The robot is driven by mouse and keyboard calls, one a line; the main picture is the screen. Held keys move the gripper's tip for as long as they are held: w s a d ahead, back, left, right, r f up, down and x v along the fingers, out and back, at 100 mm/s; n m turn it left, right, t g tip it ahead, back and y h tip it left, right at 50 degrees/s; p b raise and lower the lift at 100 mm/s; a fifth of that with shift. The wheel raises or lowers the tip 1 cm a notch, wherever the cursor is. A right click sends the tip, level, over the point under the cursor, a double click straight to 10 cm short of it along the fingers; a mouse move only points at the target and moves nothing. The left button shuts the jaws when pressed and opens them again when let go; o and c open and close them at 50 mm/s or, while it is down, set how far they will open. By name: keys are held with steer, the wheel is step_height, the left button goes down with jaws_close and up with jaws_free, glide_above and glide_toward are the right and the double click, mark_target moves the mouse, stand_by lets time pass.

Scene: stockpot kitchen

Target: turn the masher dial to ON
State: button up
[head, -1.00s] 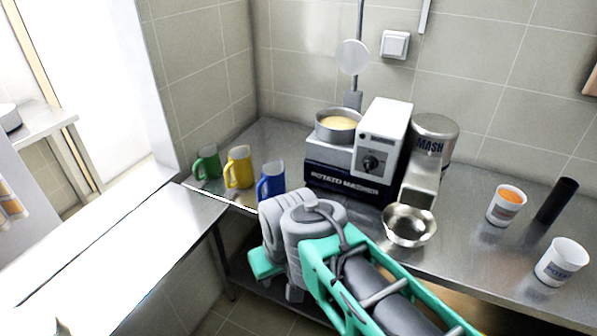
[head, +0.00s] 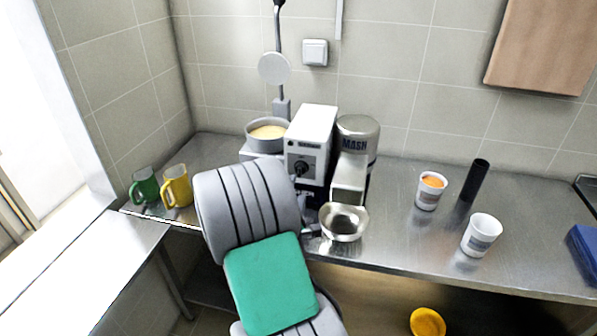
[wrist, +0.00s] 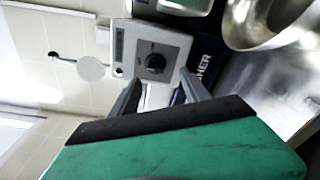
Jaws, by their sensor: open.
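The masher (head: 315,128) is a white box on a dark base with a steel MASH canister (head: 358,138) beside it, on the steel counter. Its black round dial (head: 301,170) is on the white front face. The wrist view shows the dial (wrist: 155,63) close up on its grey panel. Its markings are too small to read, so I cannot tell its setting. My gripper (wrist: 160,88) is open and empty. Its two fingers point toward the panel, one on either side of the dial in the picture, apparently short of it. In the head view my arm hides most of the gripper.
A steel bowl (head: 344,222) sits in front of the masher, and a pan of yellow food (head: 268,133) is at its left. Green (head: 144,186) and yellow (head: 177,187) mugs stand left. White cups (head: 430,191) and a black cylinder (head: 474,180) stand right.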

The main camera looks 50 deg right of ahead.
mark_target(299, 174)
steer(key=w+d+n+p, duration=0.1)
steer(key=d, duration=0.1)
steer(key=w+d+p, duration=0.1)
steer(key=d, duration=0.1)
steer(key=w+d+n+t+p, duration=0.1)
steer(key=d+p, duration=0.1)
steer(key=shift+w+d+r+n, duration=0.15)
steer(key=shift+w+r+n, duration=0.1)
steer(key=shift+n, duration=0.05)
steer(key=shift+w+d+f, duration=0.15)
steer(key=shift+w+d, duration=0.05)
steer(key=shift+d, duration=0.05)
jaws_close()
